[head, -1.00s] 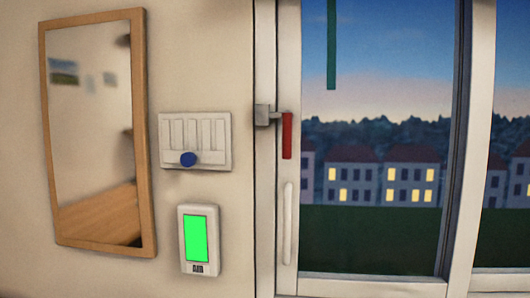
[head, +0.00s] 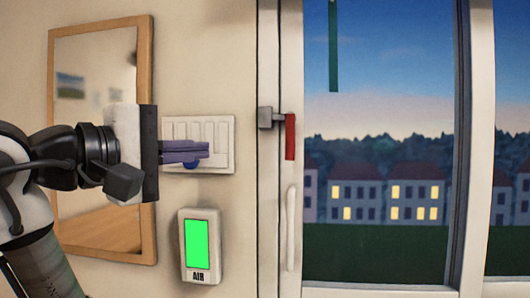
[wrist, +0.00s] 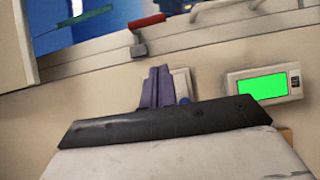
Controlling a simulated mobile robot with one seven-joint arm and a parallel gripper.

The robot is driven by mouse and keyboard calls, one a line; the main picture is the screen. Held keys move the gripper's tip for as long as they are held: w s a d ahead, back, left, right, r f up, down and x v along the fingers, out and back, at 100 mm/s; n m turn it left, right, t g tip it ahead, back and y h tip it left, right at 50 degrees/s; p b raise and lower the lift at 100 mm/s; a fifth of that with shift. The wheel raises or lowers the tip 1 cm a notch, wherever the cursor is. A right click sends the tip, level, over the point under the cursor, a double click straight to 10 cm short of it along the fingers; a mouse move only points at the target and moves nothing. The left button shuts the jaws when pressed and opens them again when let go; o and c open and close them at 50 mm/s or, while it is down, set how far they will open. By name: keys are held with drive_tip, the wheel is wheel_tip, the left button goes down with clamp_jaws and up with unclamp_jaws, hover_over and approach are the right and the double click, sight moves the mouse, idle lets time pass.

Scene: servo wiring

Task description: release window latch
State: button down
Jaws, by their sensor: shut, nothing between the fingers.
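The window latch has a grey block (head: 266,117) on the frame and a red handle (head: 290,137) that hangs straight down. In the wrist view the red handle (wrist: 147,21) and its grey block show near the top. My gripper (head: 207,149) is shut and empty, with purple fingers pointing right in front of the white switch panel. It is left of the latch and apart from it. In the wrist view my gripper (wrist: 157,70) points up the picture toward the latch. The fingers partly hide the panel and its blue knob.
The white switch panel (head: 220,130) has a blue knob (head: 191,166). Below it is a device with a green screen (head: 199,244). A wood-framed mirror (head: 103,37) hangs at left. A white vertical window handle (head: 291,229) is below the latch. A green strip (head: 333,50) hangs over the glass.

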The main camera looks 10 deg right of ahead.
sight(291, 137)
idle(0.3)
drive_tip(key=shift+s+d+p+x, duration=0.25)
drive_tip(key=shift+s+p+x, duration=0.25)
drive_tip(key=shift+x, duration=1.65)
drive_tip(key=shift+s+d+p+x, duration=0.25)
drive_tip(key=shift+p+x, duration=0.3)
drive_tip(key=shift+x, duration=1.55)
drive_tip(key=shift+s+d+p+x, duration=0.25)
drive_tip(key=shift+s+p+x, duration=0.25)
drive_tip(key=shift+x, duration=1.65)
